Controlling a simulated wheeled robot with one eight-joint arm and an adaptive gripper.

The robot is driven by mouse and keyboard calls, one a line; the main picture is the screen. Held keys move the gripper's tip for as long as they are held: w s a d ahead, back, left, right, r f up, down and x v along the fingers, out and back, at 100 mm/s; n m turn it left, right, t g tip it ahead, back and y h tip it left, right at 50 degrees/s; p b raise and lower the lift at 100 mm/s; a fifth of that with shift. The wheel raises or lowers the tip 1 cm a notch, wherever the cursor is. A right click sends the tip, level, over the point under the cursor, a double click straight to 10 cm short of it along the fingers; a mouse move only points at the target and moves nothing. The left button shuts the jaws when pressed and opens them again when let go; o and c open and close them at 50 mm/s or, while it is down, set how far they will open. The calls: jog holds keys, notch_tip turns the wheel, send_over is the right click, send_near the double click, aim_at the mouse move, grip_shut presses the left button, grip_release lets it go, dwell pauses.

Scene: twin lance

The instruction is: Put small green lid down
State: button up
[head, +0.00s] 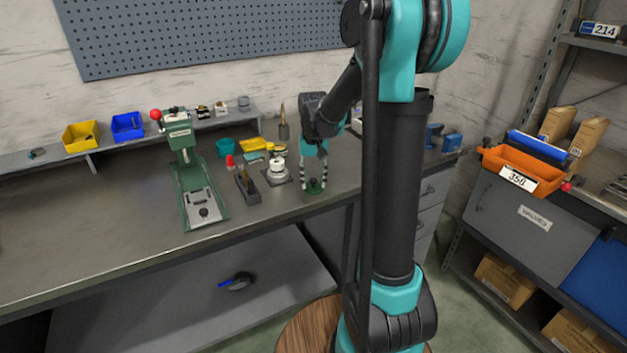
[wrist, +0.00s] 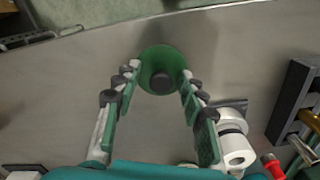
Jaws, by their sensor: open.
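The small green lid (wrist: 160,62) is a round green disc with a dark knob in its middle. In the wrist view it sits at the far end of my gripper (wrist: 157,82), between and just beyond the two fingertips. The fingers are spread apart, with a gap to the knob on both sides. In the head view the green lid (head: 314,187) is on the bench top directly below my gripper (head: 314,172), which points down. The lid looks flat on the grey bench.
A white cylindrical fixture (head: 277,170) and a dark holder (head: 247,186) stand left of the gripper. A green press (head: 190,170) stands further left. The bench's front edge is close in front of the lid. Bare bench (head: 110,220) lies at the left.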

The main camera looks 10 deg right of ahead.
aim_at(314, 180)
jog(key=shift+r, duration=0.1)
notch_tip(314, 180, up, 12)
jog(key=s+d+f+t, duration=0.2)
jog(key=s+f, duration=0.7)
jog(key=s, duration=0.2)
jog(key=s+d+f+t, duration=0.2)
jog(key=s+f, duration=0.7)
jog(key=s, duration=0.2)
jog(key=shift+n, duration=0.4)
